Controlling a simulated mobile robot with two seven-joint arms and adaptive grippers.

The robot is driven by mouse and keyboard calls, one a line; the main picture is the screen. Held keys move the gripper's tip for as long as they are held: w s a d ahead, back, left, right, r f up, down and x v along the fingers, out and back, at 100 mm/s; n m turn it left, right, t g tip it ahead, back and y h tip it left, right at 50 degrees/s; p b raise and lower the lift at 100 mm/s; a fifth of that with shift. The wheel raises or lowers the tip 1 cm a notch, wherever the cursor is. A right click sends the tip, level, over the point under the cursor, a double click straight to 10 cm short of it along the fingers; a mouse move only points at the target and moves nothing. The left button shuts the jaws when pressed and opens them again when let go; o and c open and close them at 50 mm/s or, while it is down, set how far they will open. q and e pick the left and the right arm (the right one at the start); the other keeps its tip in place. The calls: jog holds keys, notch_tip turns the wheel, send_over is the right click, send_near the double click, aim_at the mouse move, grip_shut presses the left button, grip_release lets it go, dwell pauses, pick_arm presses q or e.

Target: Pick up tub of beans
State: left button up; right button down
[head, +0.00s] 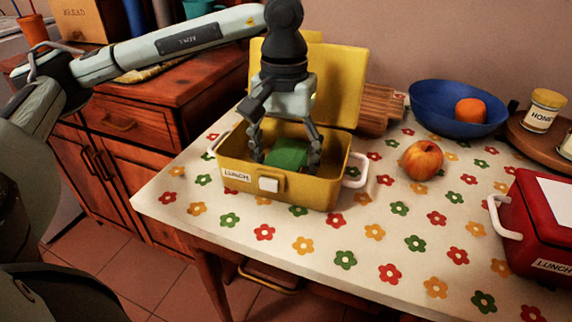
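An open yellow lunch box (232,174) labelled LUNCH stands on the table with its lid raised at the back. A green item (288,154), perhaps the tub of beans, lies inside it; its lower part is hidden by the box's front wall. My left gripper (286,164) reaches down into the box from above. Its fingers are spread wide, one on each side of the green item. Whether they touch it is hard to tell. My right gripper is not in view.
A flowered cloth covers the table (330,250). A red lunch box (540,225) stands at the right edge. The table's front middle is clear.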

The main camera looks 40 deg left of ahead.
pick_arm(q)
jog(key=c, duration=1.2)
